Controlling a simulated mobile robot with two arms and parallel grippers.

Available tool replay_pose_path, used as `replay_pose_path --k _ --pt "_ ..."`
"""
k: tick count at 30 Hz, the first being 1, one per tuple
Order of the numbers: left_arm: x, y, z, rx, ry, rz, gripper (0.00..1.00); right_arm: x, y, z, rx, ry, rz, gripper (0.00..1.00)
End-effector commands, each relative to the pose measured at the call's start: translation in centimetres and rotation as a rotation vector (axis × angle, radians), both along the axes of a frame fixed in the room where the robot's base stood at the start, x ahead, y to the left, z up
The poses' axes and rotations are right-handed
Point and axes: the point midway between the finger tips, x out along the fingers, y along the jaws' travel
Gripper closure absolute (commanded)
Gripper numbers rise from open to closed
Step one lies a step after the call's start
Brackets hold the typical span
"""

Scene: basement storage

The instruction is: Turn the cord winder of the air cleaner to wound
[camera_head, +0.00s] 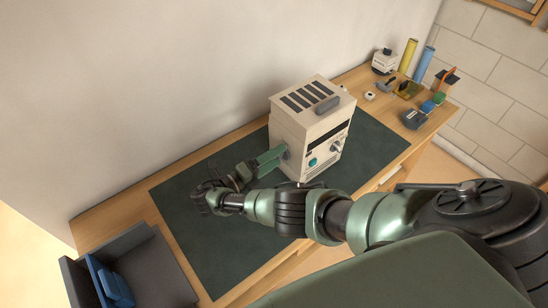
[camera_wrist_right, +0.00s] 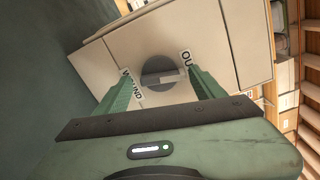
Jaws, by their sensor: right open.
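The air cleaner (camera_head: 312,122) is a beige box with dark top vents and a handle, standing on the dark green mat. In the right wrist view its side panel (camera_wrist_right: 218,45) carries the cord winder (camera_wrist_right: 156,66), a round dark grey knob with a paler grip bar. The label WOUND is left of it and OUT is right, both partly covered by my fingers. My right gripper (camera_head: 279,156) is open at the cleaner's left side. In the wrist view its green fingers (camera_wrist_right: 163,74) flank the knob; I cannot tell whether they touch it. My left gripper is out of view.
The mat (camera_head: 215,250) lies on a wooden workbench (camera_head: 112,212) against a wall. A dark open bin (camera_head: 150,262) with a blue item is at lower left. Several small tools and yellow and blue rolls (camera_head: 424,64) stand at the far right end. Mat around the cleaner is clear.

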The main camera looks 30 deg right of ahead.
Motion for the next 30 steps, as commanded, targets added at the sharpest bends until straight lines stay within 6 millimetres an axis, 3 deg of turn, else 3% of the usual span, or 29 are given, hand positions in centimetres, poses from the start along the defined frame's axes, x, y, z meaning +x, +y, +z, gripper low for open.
replay_pose_path --k 2,3,9,20,30 --pt "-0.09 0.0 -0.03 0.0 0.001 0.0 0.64 -0.01 0.02 -0.02 0.0 0.0 0.0 0.31" --pt "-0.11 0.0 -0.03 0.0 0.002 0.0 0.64 -0.01 0.02 -0.02 0.0 0.0 0.0 0.36" --pt "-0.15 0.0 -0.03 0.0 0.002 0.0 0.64 -0.01 0.05 -0.03 0.001 0.0 0.0 0.92" --pt "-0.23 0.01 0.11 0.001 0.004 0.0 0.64 -0.01 0.12 0.0 0.005 -0.055 0.0 0.93" --pt "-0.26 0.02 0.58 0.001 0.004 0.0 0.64 -0.01 0.11 0.03 0.025 -0.298 0.0 0.93"
